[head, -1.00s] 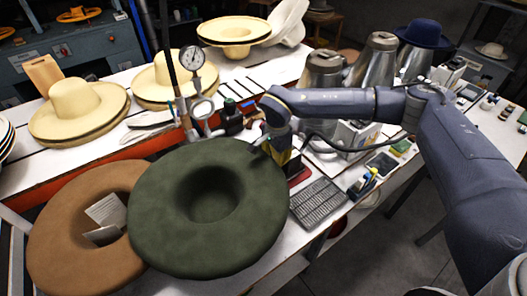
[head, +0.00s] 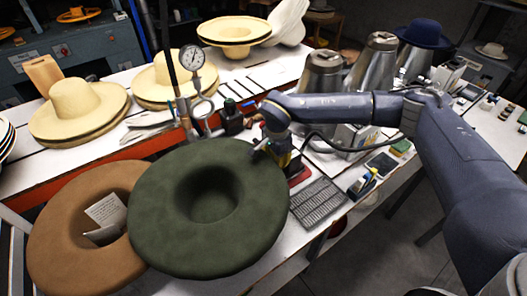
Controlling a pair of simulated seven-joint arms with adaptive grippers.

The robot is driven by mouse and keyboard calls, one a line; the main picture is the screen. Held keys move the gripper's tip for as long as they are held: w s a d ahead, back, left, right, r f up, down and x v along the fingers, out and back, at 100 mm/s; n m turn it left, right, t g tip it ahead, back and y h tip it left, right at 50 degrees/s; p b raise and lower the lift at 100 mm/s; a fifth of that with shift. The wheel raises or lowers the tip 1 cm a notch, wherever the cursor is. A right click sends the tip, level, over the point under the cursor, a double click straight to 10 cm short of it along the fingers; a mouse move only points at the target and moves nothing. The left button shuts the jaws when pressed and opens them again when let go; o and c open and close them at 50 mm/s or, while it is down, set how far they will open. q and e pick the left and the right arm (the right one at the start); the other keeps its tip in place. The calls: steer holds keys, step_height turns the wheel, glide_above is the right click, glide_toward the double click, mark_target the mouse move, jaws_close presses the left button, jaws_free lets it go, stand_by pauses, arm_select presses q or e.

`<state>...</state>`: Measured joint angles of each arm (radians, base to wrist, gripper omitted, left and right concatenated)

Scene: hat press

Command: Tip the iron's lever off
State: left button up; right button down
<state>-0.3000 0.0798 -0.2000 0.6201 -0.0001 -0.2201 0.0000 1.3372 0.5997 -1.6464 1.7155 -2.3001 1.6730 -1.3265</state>
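My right gripper (head: 265,152) reaches down just behind the right rim of a dark green hat (head: 208,200) in the head view. Its fingers are small, dark and partly hidden, so I cannot tell whether they are open or shut. Beside and beneath it is a small object with a red base (head: 299,175) and dark and yellowish parts, perhaps the iron. My arm covers much of it. I cannot make out its lever or whether the gripper touches it. My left gripper is not in view.
A brown hat (head: 75,235) with paper in it lies left of the green one. A dark grid plate (head: 317,203) lies to the right. A pressure gauge (head: 192,58) and metal jugs (head: 376,65) stand behind. Straw hats (head: 78,108) sit at the left.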

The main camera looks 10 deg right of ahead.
steer(key=shift+r, duration=3.5)
